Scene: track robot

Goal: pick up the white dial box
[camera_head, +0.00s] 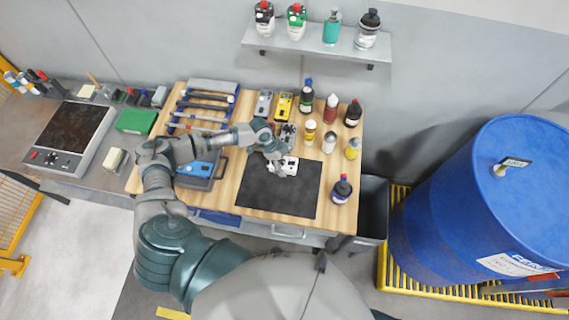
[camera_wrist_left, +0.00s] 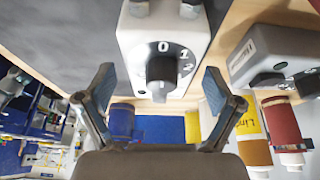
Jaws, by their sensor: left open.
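The white dial box (camera_head: 290,165) sits at the upper edge of the black mat on the wooden workbench. In the left wrist view, the white dial box (camera_wrist_left: 185,28) fills the top middle, with its black knob and the marks 0, 1 and 2 facing me. My left gripper (camera_head: 279,162) is over the mat beside the box and partly covers it. In the left wrist view, my left gripper (camera_wrist_left: 158,78) is open with nothing between its fingers, and the box appears just beyond the fingertips. My right gripper is not in view.
A grey dial box (camera_wrist_left: 272,55) stands close to the white one. Several bottles, including a red one (camera_head: 331,107), stand right of the boxes. Black mat (camera_head: 265,196) has free room. A blue drum (camera_head: 480,200) stands right of the bench.

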